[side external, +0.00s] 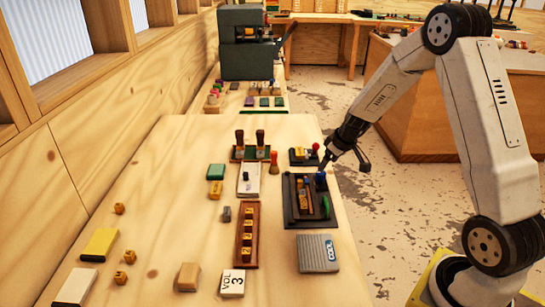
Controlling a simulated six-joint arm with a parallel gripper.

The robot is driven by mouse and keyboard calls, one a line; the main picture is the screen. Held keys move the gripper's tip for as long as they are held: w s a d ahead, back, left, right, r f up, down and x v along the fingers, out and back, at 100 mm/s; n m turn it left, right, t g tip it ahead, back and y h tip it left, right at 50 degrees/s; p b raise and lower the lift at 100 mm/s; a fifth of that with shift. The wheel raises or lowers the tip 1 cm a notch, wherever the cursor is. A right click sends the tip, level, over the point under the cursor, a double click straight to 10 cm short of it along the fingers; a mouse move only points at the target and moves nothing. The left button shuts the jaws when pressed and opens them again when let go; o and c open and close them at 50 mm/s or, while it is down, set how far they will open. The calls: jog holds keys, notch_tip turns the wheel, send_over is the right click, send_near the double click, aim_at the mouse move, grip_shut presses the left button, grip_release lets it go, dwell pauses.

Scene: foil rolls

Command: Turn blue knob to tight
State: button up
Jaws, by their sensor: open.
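The blue knob (321,181) sits at the upper right of a dark framed device (291,212) on the right side of the wooden table. The device also holds a brown block with yellow pieces and a green handle (326,207). My gripper (325,166) points down and to the left, with its fingertips just above the blue knob. It is open. The fingertips are small here, and I cannot tell whether they touch the knob or stand around it. The knob's marking is too small to read.
A smaller device with a red ball (315,147) stands just behind the knob. A grey box (318,253) lies in front of it. A wooden tray of numbered blocks (246,262) is to the left. The table's right edge is close; the left middle is mostly clear.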

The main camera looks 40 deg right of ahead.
aim_at(321, 176)
jog(key=shift+x, duration=2.8)
grip_shut()
